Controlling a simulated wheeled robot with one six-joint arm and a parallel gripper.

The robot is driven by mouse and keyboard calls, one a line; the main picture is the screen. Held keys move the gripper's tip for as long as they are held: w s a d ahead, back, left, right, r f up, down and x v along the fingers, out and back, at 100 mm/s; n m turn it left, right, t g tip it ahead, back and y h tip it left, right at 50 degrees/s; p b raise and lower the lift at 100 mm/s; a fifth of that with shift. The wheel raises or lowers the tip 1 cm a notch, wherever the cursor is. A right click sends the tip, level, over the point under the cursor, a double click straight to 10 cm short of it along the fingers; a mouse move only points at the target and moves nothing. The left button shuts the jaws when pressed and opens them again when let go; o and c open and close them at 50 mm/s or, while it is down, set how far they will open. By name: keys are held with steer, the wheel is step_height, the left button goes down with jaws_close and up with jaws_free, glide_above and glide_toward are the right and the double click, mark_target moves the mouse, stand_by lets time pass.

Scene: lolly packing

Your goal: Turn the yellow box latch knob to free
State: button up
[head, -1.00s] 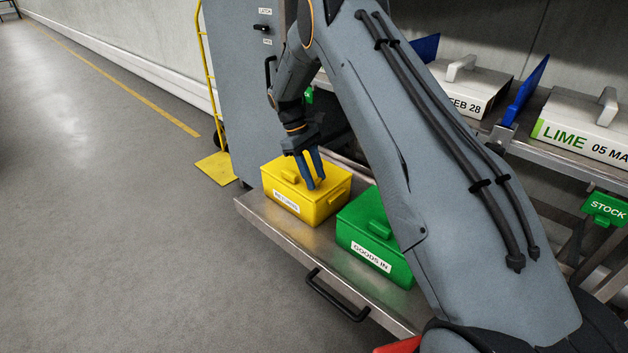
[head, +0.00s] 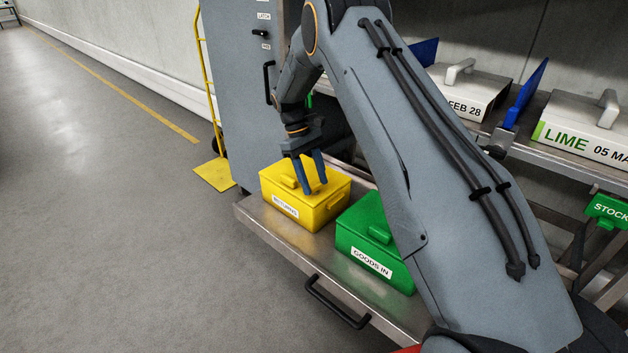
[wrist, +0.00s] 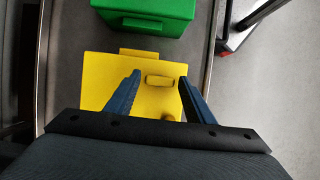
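The yellow box (head: 310,213) labelled RETURNS sits shut on the metal drawer shelf. My gripper (head: 315,187) is over its lid, pointing down, with the two blue fingers apart. In the wrist view my gripper (wrist: 159,78) has a raised yellow bar (wrist: 160,80) on the lid (wrist: 105,85) between its fingertips, with gaps on both sides. A small rounded yellow piece (wrist: 168,117) shows nearer my palm, partly hidden. I cannot tell which of these is the latch knob, or whether the fingertips touch the lid.
The green GOODS IN box (head: 368,250) stands right beside the yellow box. The shelf (head: 268,228) has a black handle (head: 337,303) at its front. A grey cabinet (head: 240,90) and a yellow trolley (head: 214,173) stand behind. The floor at left is clear.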

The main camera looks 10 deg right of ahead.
steer(key=shift+o, duration=0.5)
steer(key=b+v, duration=0.1)
steer(key=v, duration=0.6)
steer(key=shift+w+r, duration=0.25)
steer(key=shift+r, duration=0.1)
steer(key=shift+a, duration=0.1)
steer(key=s+d+r+m+t+y+p, duration=0.1)
steer(key=s+r+m+p, duration=0.1)
steer(key=s, duration=1.7)
steer(key=s+d+r+m+t+y+p, duration=0.1)
steer(key=s+r+m, duration=0.3)
steer(key=s, duration=1.5)
steer(key=shift+r+m+t+p, duration=0.4)
steer(key=shift+r+t+p, duration=0.4)
steer(key=shift+r+p, duration=0.1)
steer(key=shift+s, duration=0.1)
